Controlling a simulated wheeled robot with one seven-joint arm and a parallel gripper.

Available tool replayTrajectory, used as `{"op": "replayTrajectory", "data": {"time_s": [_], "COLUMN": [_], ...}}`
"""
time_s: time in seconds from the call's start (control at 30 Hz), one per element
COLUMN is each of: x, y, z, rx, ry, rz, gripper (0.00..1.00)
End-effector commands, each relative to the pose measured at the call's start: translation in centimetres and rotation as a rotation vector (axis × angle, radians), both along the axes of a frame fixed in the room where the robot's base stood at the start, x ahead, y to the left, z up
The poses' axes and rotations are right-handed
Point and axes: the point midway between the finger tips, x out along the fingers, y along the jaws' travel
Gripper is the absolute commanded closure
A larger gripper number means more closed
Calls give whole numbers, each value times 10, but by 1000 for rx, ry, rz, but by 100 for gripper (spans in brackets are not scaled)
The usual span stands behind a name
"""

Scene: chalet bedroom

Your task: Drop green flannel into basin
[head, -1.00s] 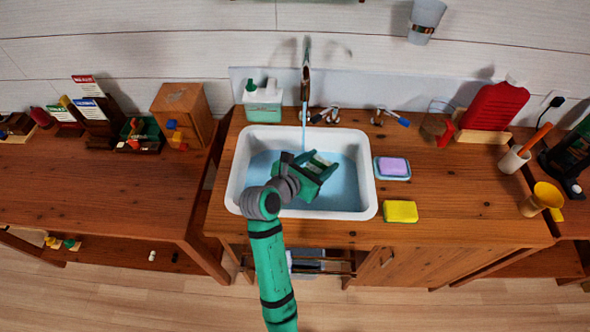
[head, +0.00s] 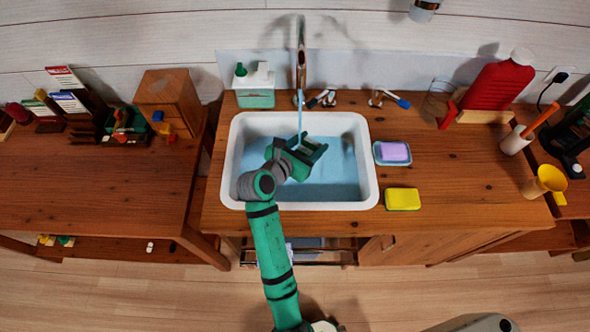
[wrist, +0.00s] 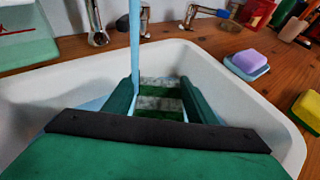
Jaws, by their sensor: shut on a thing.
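The white basin (head: 232,165) is set into the wooden counter and holds blue water. It fills most of the wrist view too (wrist: 245,95). My gripper (head: 316,148) is over the inside of the basin, near its middle. Its fingers (wrist: 160,92) are shut on the green flannel (wrist: 160,104), which shows as green and pale grey bands between them. The flannel's lower part is hidden by my gripper. I cannot tell how far it is above the water.
A thin water stream (head: 300,118) falls from the tap (head: 301,60) close by my gripper's left finger. A purple soap on a blue dish (head: 394,152) and a yellow sponge (head: 402,199) lie right of the basin. A green-and-white dispenser (head: 254,88) stands behind left.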

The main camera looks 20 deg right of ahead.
Motion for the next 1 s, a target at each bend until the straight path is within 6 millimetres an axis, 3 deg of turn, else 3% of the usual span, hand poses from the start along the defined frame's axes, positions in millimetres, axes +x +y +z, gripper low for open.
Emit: {"op": "replayTrajectory", "data": {"time_s": [0.37, 0.4, 0.5, 0.83, 1.0], "x": [0, 0, 0, -1, -11], "y": [0, 0, 0, 2, 16], "z": [-5, -5, -5, -5, 3], "rx": [0, 0, 0, 0, -1], "ry": [-1, -1, -1, 0, -2], "rz": [0, 0, 0, 0, 2], "gripper": [70, 46, 27, 27, 27]}}
